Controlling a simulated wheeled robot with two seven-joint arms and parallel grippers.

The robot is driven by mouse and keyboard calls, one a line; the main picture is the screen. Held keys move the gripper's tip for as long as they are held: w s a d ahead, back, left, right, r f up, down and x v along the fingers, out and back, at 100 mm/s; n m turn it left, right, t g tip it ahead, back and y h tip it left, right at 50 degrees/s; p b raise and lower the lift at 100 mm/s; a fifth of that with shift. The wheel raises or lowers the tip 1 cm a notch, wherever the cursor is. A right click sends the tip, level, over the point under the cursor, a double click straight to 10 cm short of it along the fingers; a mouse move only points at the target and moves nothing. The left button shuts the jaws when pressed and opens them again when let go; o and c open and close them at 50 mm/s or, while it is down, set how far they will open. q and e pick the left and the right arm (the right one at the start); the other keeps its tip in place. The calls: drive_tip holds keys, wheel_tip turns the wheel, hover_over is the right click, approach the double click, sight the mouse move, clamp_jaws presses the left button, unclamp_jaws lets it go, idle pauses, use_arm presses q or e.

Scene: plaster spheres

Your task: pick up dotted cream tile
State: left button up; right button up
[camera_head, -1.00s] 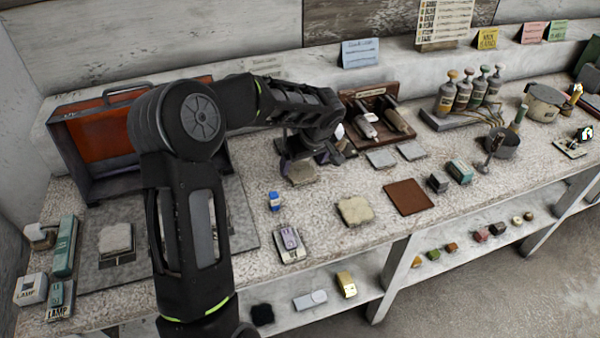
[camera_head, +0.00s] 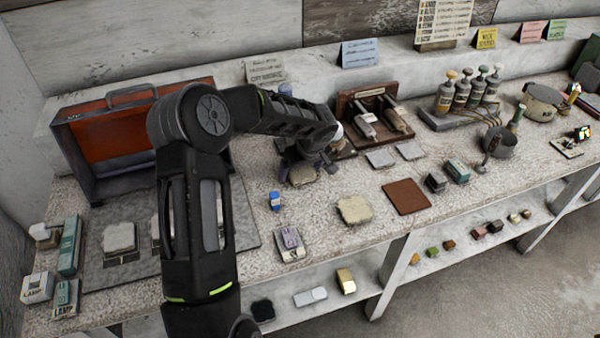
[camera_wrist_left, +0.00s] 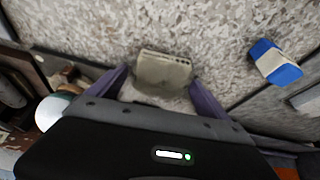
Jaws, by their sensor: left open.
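The dotted cream tile (camera_wrist_left: 164,70) lies on the speckled worktop, with a row of small dark dots along its edge. In the head view the tile (camera_head: 303,176) is partly hidden under my left gripper (camera_head: 299,163). In the left wrist view my left gripper (camera_wrist_left: 160,82) is open, its two purple fingers on either side of the tile. I cannot tell whether they touch it. My right gripper is in neither view.
A small blue and white block (camera_wrist_left: 275,62) lies near the tile. A wooden rack (camera_head: 372,118) with bottles stands close on the right. Another cream tile (camera_head: 354,209), a brown square (camera_head: 407,196) and a grey device (camera_head: 290,244) lie toward the front edge.

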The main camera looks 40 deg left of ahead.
use_arm(q)
drive_tip(key=shift+c, duration=0.2)
drive_tip(key=c, duration=1.7)
